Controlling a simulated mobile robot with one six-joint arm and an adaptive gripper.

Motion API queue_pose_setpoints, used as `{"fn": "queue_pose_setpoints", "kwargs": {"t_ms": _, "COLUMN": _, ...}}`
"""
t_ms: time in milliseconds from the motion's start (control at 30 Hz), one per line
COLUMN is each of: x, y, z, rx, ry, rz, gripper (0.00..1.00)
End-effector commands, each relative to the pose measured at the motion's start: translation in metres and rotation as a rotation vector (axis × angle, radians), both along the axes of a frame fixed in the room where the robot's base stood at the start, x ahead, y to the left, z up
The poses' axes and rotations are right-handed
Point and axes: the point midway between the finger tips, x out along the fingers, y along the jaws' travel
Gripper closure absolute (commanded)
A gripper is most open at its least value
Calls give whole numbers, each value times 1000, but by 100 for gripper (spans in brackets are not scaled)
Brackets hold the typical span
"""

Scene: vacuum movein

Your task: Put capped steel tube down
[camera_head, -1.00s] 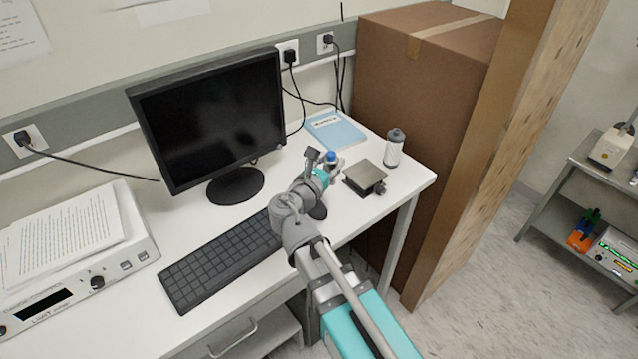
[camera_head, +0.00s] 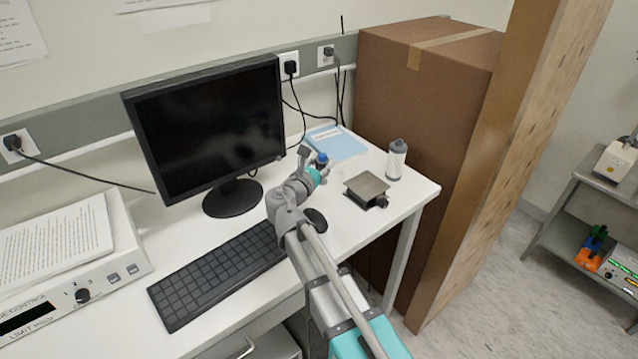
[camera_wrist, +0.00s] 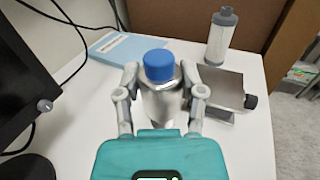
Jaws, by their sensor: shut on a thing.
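The capped steel tube (camera_wrist: 161,101) is a shiny metal cylinder with a blue cap, upright between the fingers of my gripper (camera_wrist: 160,84) in the wrist view. The fingers are shut on its sides. In the head view, my gripper (camera_head: 325,170) is over the right part of the desk, and the tube's blue cap (camera_head: 321,158) shows just behind it. The tube's lower end is hidden, so I cannot tell whether it touches the desk.
A small metal platform (camera_head: 366,186) and a white bottle with a grey cap (camera_head: 396,160) stand to the right. A light blue book (camera_head: 338,144) lies behind. The monitor (camera_head: 208,125), keyboard (camera_head: 215,278) and mouse (camera_head: 315,218) are to the left and front. A cardboard box (camera_head: 425,100) stands beyond the desk.

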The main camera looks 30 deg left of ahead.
Motion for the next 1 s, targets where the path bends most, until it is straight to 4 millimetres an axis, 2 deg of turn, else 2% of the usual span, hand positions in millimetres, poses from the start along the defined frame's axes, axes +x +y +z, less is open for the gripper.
{"fn": "queue_pose_setpoints", "kwargs": {"t_ms": 33, "x": 4, "y": 4, "z": -11, "rx": 0, "ry": 0, "rz": 0, "gripper": 100}}
{"fn": "queue_pose_setpoints", "kwargs": {"t_ms": 300, "x": 19, "y": 17, "z": -33, "rx": 0, "ry": 0, "rz": -1, "gripper": 100}}
{"fn": "queue_pose_setpoints", "kwargs": {"t_ms": 1000, "x": 26, "y": 23, "z": -43, "rx": 0, "ry": 0, "rz": 0, "gripper": 100}}
